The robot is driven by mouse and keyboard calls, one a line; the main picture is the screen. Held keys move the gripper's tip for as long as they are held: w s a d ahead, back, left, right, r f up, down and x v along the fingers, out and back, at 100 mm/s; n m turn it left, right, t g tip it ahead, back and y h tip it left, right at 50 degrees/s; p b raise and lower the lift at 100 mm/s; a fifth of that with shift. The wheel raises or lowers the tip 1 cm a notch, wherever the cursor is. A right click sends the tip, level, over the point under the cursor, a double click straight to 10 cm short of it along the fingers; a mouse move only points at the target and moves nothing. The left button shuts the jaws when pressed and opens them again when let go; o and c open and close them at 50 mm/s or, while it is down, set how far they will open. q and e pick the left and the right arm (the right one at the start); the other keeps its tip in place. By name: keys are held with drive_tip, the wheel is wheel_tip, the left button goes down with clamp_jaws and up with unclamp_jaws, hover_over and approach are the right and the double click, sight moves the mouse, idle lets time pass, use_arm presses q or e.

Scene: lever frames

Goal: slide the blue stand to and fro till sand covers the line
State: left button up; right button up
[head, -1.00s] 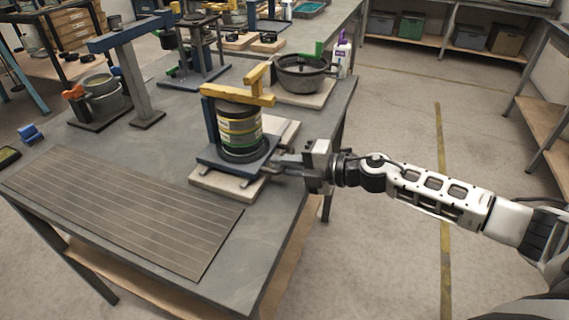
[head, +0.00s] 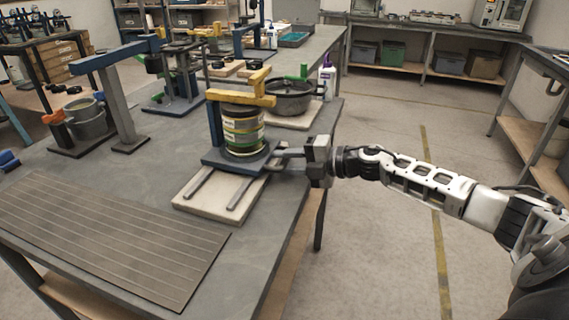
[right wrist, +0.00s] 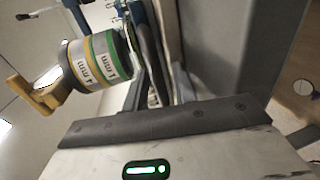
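The blue stand (head: 212,158) sits on a pale board (head: 192,206) with two grey rails, towards the board's back end. It bears an upright stack of banded sieves (head: 243,131), with a yellow clamp bar (head: 240,97) across the top. The sieves (right wrist: 95,62) and yellow bar (right wrist: 38,93) also show in the right wrist view. My right gripper (head: 283,160) is at the stand's right side, its fingers closed about a part at the stand's edge. The fingertips are partly hidden. I see no sand or line; the sieves' inside is hidden. My left gripper is out of view.
A ribbed grey mat (head: 110,235) lies at the table's front left. A dark pot (head: 290,100) on a board and a white bottle (head: 326,80) stand behind the stand. A grey post frame (head: 118,105) stands to the left. The table's right edge is close to the board.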

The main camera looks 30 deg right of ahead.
drive_tip(key=shift+a, duration=0.1)
drive_tip(key=shift+s, duration=0.2)
use_arm(q)
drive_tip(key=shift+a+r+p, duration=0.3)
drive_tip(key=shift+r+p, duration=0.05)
drive_tip(key=shift+p, duration=0.8)
use_arm(e)
drive_tip(key=v, duration=1.5)
drive_tip(key=shift+s+d, duration=0.2)
drive_tip(key=shift+d, duration=0.05)
drive_tip(key=shift+r, duration=0.1)
